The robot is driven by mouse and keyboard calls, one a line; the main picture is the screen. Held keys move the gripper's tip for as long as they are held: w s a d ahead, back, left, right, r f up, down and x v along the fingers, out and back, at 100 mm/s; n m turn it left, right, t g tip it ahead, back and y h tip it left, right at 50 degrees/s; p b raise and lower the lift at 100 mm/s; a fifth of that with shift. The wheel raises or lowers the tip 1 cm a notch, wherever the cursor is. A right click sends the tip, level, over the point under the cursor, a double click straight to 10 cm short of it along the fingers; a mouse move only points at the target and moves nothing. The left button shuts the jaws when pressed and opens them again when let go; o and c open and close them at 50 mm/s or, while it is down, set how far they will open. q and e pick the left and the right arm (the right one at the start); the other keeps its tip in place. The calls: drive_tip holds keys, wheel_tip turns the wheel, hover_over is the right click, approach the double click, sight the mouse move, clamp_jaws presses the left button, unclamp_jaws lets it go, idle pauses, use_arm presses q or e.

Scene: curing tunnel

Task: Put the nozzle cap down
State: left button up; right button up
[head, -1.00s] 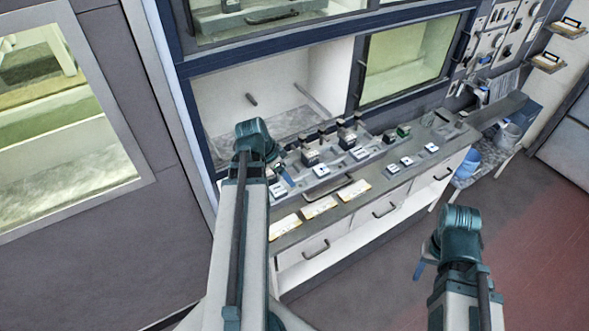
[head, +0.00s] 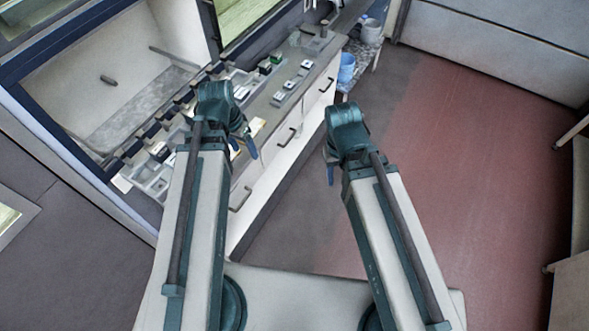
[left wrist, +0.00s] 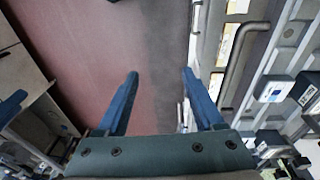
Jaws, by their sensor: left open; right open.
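My left gripper (head: 246,147) hangs in front of the counter's front edge in the head view, with only part of its blue fingers showing. In the left wrist view its two blue fingers (left wrist: 160,76) are spread wide with nothing between them. The floor and the counter edge lie beyond. My right gripper (head: 330,170) is over the floor to the right of the counter, mostly hidden behind its own wrist; it is open. I cannot make out a nozzle cap for certain in either view.
The long counter (head: 265,97) carries small blocks and fixtures, partly hidden by my left arm. Its drawers have dark handles (head: 241,200). A blue container (head: 346,68) stands past the counter's far end. The floor (head: 470,170) at right is clear.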

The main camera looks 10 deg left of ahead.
use_arm(q)
drive_tip(key=s+d+g+y, duration=0.1)
drive_tip(key=s+d, duration=0.4)
drive_tip(key=d, duration=1)
drive_tip(key=shift+s+d+n+y, duration=0.2)
drive_tip(key=shift+s+n+y, duration=0.2)
drive_tip(key=shift+y, duration=0.4)
drive_tip(key=shift+w+f, duration=0.1)
drive_tip(key=shift+f, duration=0.05)
wheel_tip(320, 180, down, 23)
drive_tip(key=b, duration=2.3)
